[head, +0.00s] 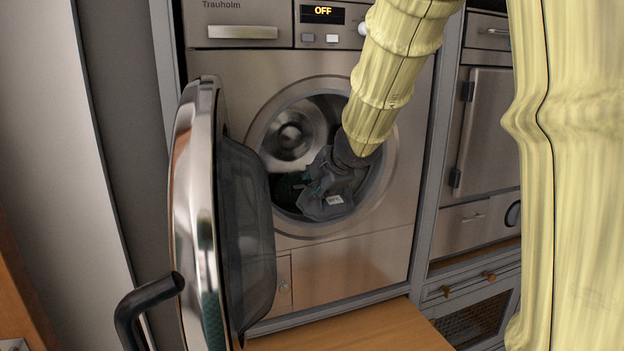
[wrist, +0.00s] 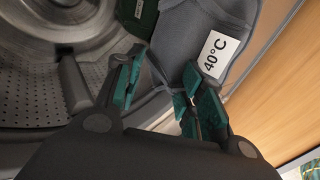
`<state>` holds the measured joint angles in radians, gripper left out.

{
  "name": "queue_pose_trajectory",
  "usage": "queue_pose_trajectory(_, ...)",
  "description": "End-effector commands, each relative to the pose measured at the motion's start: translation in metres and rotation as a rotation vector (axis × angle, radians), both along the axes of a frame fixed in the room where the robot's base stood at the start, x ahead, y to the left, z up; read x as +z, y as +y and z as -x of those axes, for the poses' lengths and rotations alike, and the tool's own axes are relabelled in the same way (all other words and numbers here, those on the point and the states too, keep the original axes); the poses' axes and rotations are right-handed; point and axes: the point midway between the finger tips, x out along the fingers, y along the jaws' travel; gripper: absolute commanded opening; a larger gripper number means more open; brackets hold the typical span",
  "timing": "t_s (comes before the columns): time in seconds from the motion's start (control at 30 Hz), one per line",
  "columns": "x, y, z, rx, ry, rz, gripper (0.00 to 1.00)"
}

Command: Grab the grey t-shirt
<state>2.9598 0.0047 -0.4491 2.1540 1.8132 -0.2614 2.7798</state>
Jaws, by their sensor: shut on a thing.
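The grey t-shirt (head: 335,203) lies in the front washing machine's open drum, near the lower rim of the opening. In the wrist view the grey t-shirt (wrist: 205,35) carries a white label reading 40°C. My gripper (wrist: 163,75) is inside the opening, with a fold of the grey cloth between its teal-padded fingers; it is shut on the t-shirt. In the head view my gripper (head: 318,186) is mostly hidden by my wrist and blends with the cloth. The contact at the fingertips is only partly visible.
A dark green cloth (head: 285,188) lies beside the t-shirt in the drum (head: 290,135). The round door (head: 205,215) stands open at the left. The opening's metal rim (head: 390,165) surrounds my wrist. A wooden surface (head: 350,330) lies below, and a second appliance (head: 490,130) stands right.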

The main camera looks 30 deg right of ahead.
Motion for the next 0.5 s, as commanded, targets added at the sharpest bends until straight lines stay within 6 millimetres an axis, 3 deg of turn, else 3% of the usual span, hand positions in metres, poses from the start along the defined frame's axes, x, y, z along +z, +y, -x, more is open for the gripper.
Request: queue_pose_trajectory(0.5, 0.006, 0.009, 0.053, 0.000, 0.013, -0.002, 0.00)
